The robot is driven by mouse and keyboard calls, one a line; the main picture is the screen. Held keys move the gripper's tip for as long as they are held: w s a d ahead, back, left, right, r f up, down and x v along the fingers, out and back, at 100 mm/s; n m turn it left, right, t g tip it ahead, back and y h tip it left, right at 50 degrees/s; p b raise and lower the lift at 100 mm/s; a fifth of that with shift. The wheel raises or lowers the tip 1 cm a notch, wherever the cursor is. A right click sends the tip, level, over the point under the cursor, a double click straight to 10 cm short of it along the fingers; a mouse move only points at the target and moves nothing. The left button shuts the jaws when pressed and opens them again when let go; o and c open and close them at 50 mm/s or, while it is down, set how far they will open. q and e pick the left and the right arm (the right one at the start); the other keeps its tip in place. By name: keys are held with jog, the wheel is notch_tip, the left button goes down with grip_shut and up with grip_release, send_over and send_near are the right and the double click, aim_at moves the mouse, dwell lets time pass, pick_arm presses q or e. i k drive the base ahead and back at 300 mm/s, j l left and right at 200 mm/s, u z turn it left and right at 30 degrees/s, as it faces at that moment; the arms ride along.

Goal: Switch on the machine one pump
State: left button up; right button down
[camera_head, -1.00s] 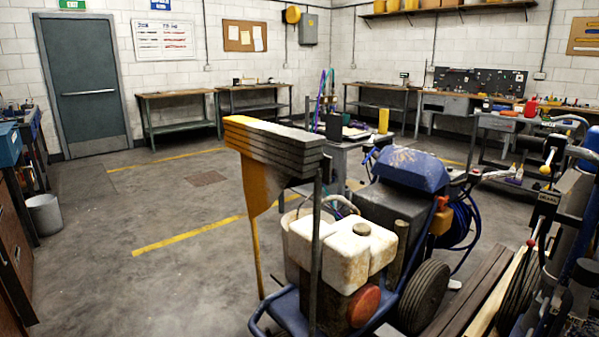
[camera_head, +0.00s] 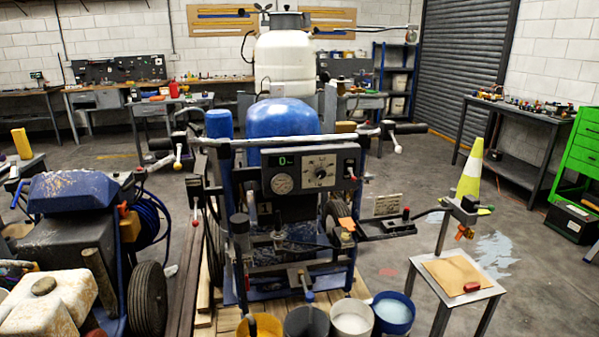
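A line striper stands upright on a wooden pallet in the middle of the view, with a blue hood (camera_head: 285,118) and a white tank (camera_head: 290,65) behind it. Its dark control panel (camera_head: 311,189) faces me, with a small display (camera_head: 286,160), a round gauge (camera_head: 283,181) and a dial (camera_head: 320,171). The pump switch and its state are too small to tell. A second, worn machine (camera_head: 62,240) with a scuffed blue hood stands at the left. Neither of my grippers is in view.
Several buckets (camera_head: 351,318) stand in front of the striper. A small stand (camera_head: 461,276) with a brown sheet and a red item is at the right, near a yellow and white cone (camera_head: 470,178). Planks lie between the machines. Floor at the right is partly free.

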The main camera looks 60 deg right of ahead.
aim_at(349, 170)
jog(key=z, duration=1.9)
